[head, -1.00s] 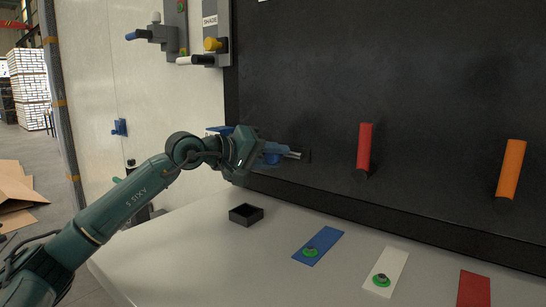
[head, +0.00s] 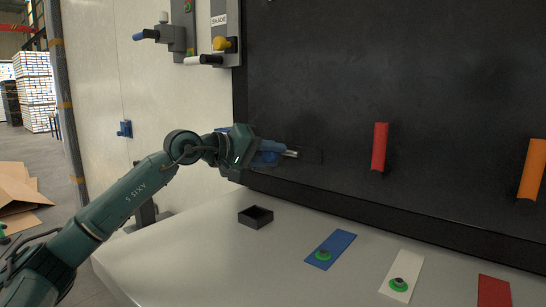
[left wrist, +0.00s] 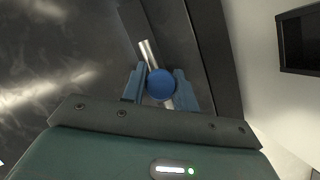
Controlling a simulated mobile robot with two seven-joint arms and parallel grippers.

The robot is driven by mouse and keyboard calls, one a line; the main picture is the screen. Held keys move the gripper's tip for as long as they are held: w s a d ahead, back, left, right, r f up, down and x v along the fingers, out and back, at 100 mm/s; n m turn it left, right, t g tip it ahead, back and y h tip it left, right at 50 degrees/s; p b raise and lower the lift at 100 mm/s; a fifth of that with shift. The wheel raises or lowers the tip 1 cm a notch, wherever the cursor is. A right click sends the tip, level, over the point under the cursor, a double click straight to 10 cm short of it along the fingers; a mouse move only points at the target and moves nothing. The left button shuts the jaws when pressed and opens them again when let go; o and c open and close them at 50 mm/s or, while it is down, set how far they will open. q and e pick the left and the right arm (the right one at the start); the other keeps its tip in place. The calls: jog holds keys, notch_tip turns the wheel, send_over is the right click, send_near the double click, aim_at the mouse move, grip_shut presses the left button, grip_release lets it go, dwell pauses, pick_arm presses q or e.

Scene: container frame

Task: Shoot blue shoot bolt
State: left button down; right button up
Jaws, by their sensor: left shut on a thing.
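The blue shoot bolt has a round blue knob (left wrist: 160,84) and a bare metal rod (left wrist: 148,52), both seen in the left wrist view. In the head view, the metal rod (head: 291,154) points right along the low left part of the dark panel. My left gripper (head: 268,152) is shut on the knob, with one blue finger on each side of it. The gripper hides most of the bolt in the head view. A dark fitting (head: 312,155) lies just right of the rod tip; whether the rod enters it is unclear. My right gripper is not in view.
A red handle (head: 379,147) and an orange handle (head: 532,168) stick out of the dark panel (head: 310,80) to the right. Below, a black open box (head: 255,216) and blue, white and red plates (head: 330,250) lie on the pale shelf. Switches hang at upper left.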

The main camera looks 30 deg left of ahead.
pick_arm(q)
jog(key=c, duration=1.5)
grip_release()
jog(key=shift+a+r, duration=0.1)
jog(key=shift+a, duration=0.15)
jog(key=o, duration=0.3)
jog(key=shift+a, duration=0.1)
jog(key=shift+o, duration=0.6)
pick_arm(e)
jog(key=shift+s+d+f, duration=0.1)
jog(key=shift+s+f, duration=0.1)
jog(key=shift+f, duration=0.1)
pick_arm(q)
jog(key=shift+s+b, duration=0.3)
jog(key=shift+s, duration=0.05)
jog(key=b+v, duration=0.8)
jog(key=v, duration=0.4)
jog(key=shift+s, duration=0.2)
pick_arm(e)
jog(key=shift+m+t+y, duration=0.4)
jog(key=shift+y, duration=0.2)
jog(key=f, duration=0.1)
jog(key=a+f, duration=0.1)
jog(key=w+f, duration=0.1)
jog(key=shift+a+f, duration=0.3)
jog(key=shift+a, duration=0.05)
